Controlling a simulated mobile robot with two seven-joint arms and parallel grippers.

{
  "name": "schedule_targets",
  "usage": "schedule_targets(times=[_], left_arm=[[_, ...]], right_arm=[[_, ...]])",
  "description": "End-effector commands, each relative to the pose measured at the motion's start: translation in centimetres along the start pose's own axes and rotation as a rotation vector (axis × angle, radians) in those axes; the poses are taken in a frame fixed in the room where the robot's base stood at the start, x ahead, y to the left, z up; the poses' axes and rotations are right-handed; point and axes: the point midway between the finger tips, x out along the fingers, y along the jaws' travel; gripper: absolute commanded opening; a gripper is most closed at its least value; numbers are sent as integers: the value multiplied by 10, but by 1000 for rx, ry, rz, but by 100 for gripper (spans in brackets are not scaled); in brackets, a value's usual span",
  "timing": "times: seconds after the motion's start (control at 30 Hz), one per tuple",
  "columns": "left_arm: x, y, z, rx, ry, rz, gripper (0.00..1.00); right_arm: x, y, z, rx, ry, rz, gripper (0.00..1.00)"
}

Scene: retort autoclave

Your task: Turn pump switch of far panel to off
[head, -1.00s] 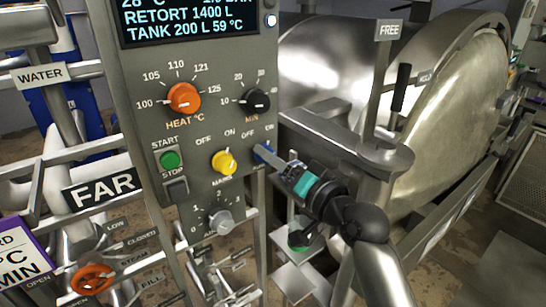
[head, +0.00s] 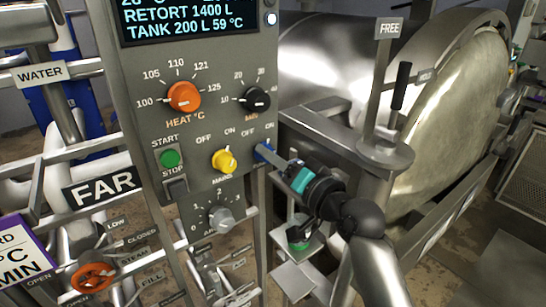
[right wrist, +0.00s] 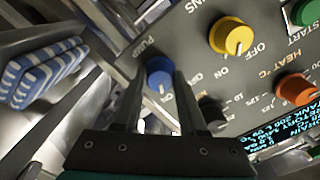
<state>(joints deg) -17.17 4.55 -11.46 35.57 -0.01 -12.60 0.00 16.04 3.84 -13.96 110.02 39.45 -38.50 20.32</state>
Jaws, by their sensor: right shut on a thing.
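The far panel (head: 205,75) is a grey upright box with a display, knobs and switches; a FAR sign (head: 102,189) hangs at its left. The pump switch (right wrist: 159,70) is a blue round knob with a white pointer line, under the PUMP label in the right wrist view. In the head view only a bit of blue shows at the panel's right edge, below OFF and ON labels. My right gripper (head: 268,154) reaches it from the right, its fingers on either side of the knob, shut on it. My left gripper is not in view.
The yellow mains knob (head: 224,161) is just left of the pump switch. The green start button (head: 169,158), orange heat knob (head: 183,97) and a grey knob (head: 220,219) are also near. A lever post with a FREE sign (head: 389,30) and the steel retort stand right.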

Motion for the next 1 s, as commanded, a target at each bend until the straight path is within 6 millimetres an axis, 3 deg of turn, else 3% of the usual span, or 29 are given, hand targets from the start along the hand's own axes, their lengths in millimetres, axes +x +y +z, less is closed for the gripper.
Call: schedule_targets(times=[0.53, 1.0], left_arm=[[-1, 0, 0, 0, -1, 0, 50], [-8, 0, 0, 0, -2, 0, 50]], right_arm=[[0, 1, 0, -67, -1, 2, 0], [0, 0, -1, -448, -3, 1, 0]])
